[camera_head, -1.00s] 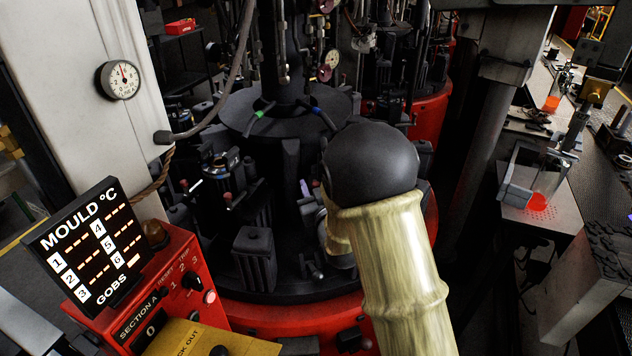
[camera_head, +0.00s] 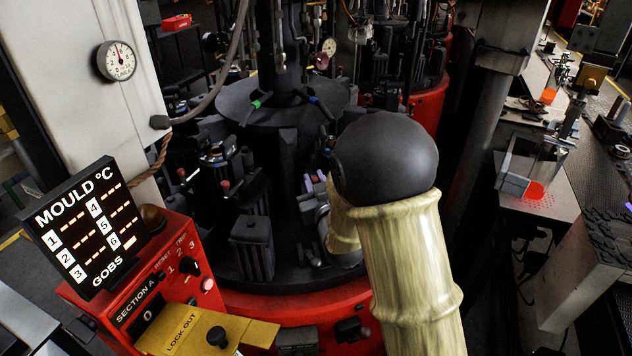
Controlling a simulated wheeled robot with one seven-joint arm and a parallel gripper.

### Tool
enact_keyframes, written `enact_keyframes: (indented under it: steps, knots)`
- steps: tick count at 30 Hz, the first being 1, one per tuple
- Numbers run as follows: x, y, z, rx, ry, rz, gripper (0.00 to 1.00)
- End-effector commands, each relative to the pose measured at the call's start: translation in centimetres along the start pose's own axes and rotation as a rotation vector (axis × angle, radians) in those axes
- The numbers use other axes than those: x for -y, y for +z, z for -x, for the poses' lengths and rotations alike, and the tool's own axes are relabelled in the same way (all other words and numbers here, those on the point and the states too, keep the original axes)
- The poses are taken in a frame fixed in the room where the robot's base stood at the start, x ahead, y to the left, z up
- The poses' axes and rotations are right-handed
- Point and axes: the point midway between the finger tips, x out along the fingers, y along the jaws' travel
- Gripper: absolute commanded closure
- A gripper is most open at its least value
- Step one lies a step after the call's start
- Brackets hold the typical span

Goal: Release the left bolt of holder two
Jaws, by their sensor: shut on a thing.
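My arm, in a pale wood-like sleeve with a black domed elbow, reaches in from the bottom right and bends down behind itself. My gripper (camera_head: 313,212) shows only in part as grey pieces left of the sleeve, low among the dark moulds. It is shut on what seems to be the left bolt of holder two; the fingertips and bolt are too dark and covered to make out. A small purple mark (camera_head: 308,183) shows just above it. The dark mould machine (camera_head: 225,268) stands on a round red base (camera_head: 290,303).
A dark ribbed block (camera_head: 252,247) stands left of my gripper. The red control box (camera_head: 150,300) with a yellow lock-out plate (camera_head: 185,338) and the mould display (camera_head: 88,228) are at the lower left. A grey column (camera_head: 483,140) stands on the right.

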Motion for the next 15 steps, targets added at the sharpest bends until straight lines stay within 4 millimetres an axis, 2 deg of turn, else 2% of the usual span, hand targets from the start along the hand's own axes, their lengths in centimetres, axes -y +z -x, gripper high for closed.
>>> enact_keyframes:
  steps: [6,7,9,15]
  knots:
    - [0.00,0.15,0.14,0.006,-0.005,-0.001,1.00]
    - [-0.09,0.18,0.15,0.006,-0.004,-0.001,0.76]
    - [-0.17,0.18,0.14,0.006,-0.003,-0.001,0.62]
    - [-0.42,0.19,0.10,0.006,0.003,-0.001,0.62]
